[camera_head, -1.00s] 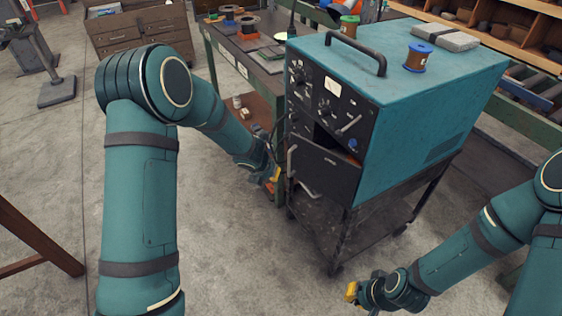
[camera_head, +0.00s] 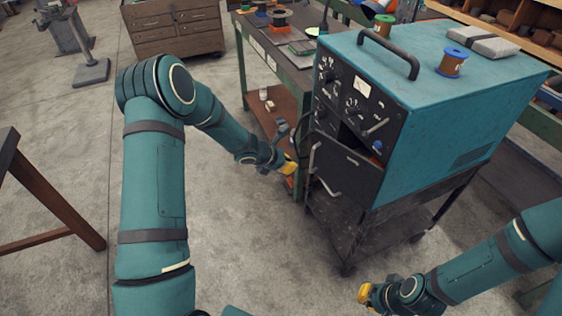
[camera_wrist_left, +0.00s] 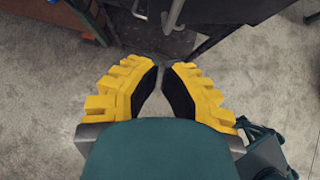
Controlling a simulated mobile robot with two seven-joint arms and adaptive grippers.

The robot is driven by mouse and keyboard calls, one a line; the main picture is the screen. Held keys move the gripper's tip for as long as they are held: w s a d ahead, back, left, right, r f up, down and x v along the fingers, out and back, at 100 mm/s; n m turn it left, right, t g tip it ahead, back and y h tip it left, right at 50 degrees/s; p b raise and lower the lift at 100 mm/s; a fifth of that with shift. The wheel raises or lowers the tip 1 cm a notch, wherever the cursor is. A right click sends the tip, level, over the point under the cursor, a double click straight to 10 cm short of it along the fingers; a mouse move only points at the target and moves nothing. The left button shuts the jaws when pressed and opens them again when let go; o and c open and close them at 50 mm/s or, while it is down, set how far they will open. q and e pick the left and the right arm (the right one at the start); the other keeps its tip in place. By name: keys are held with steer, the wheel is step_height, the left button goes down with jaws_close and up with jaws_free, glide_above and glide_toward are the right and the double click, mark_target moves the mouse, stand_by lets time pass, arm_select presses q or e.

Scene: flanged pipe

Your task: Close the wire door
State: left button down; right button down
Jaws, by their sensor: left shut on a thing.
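The blue machine (camera_head: 470,120) stands on a dark cart. Its wire door (camera_head: 345,172) is a dark panel low on the front, below a dark opening, with pale bar handles (camera_head: 313,158) beside it. My left gripper (camera_head: 290,168) is just left of the door. In the left wrist view its yellow fingers (camera_wrist_left: 163,66) are closed in close to each other, their tips at a dark edge near a silver handle (camera_wrist_left: 174,14). The contact itself is hard to see. My right gripper (camera_head: 365,294) is low in front of the cart, away from the door; its finger gap is unclear.
A green workbench (camera_head: 252,55) with spools stands directly left of the machine. The cart (camera_head: 345,240) has a lower shelf and legs. A brown stand (camera_head: 50,190) is at the left edge. The grey floor in front is clear.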

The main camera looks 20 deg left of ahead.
arm_select(q)
steer(key=w+d+f+p, duration=0.1)
steer(key=w+d+f, duration=0.1)
steer(key=w, duration=0.3)
steer(key=shift+d+f, duration=0.2)
steer(key=shift+d, duration=0.6)
steer(key=shift+w, duration=0.1)
